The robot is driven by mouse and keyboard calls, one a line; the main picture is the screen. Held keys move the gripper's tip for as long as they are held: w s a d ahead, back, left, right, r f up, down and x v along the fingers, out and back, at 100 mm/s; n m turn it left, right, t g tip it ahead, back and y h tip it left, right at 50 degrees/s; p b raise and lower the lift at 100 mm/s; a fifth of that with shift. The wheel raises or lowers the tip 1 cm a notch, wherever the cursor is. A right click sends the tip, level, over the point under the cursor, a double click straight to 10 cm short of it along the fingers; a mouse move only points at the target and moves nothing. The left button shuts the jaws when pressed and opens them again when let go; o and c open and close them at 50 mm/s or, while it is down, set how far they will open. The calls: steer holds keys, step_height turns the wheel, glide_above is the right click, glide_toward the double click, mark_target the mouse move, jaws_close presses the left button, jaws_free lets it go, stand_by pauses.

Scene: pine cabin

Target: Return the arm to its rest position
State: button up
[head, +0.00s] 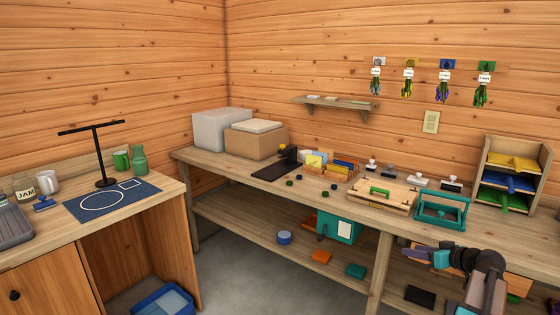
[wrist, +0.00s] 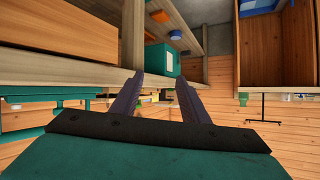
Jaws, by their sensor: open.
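My arm shows at the lower right of the head view, in front of the long wooden bench (head: 240,182). My gripper (head: 418,251) points left there, just off the bench's front edge. In the wrist view, which looks upside down, the two fingers of my gripper (wrist: 158,82) stand apart with nothing between them. Beyond them are a bench leg (wrist: 133,35) and a teal box (wrist: 160,62) on the lower shelf. The teal box also shows in the head view (head: 325,226).
A teal rack (head: 441,212) and a wooden case (head: 380,197) stand on the bench near my gripper. A tray organizer (head: 515,170) stands at the right. A side table with a blue mat (head: 110,200) is at the left. A blue bin (head: 163,301) sits on the floor. Open floor lies between the benches.

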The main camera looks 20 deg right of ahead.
steer(key=w+a+f+n+g+y, duration=0.2)
steer(key=w+a+f, duration=0.4)
steer(key=a+f, duration=0.5)
steer(key=s+a+f+n+g+y, duration=0.1)
steer(key=a+f+g, duration=0.1)
steer(key=a+f, duration=0.65)
steer(key=s+a+f+g+y+p, duration=0.1)
steer(key=a+f+g, duration=0.25)
steer(key=a, duration=0.95)
steer(key=s+a+f+n+g+y, duration=0.1)
steer(key=a+f, duration=0.6)
steer(key=a, duration=0.4)
steer(key=s+a+f+n+g+h, duration=0.1)
steer(key=s+a+f+g, duration=0.5)
steer(key=s+a+f, duration=0.95)
steer(key=s+f+g+h+p, duration=0.1)
steer(key=s+g+h, duration=0.2)
steer(key=s, duration=0.9)
steer(key=s+d+m+h, duration=0.2)
steer(key=s+d+m, duration=0.2)
steer(key=d, duration=0.3)
steer(key=shift+m+h, duration=0.3)
steer(key=shift+a+f+g, duration=0.1)
steer(key=shift+g, duration=0.15)
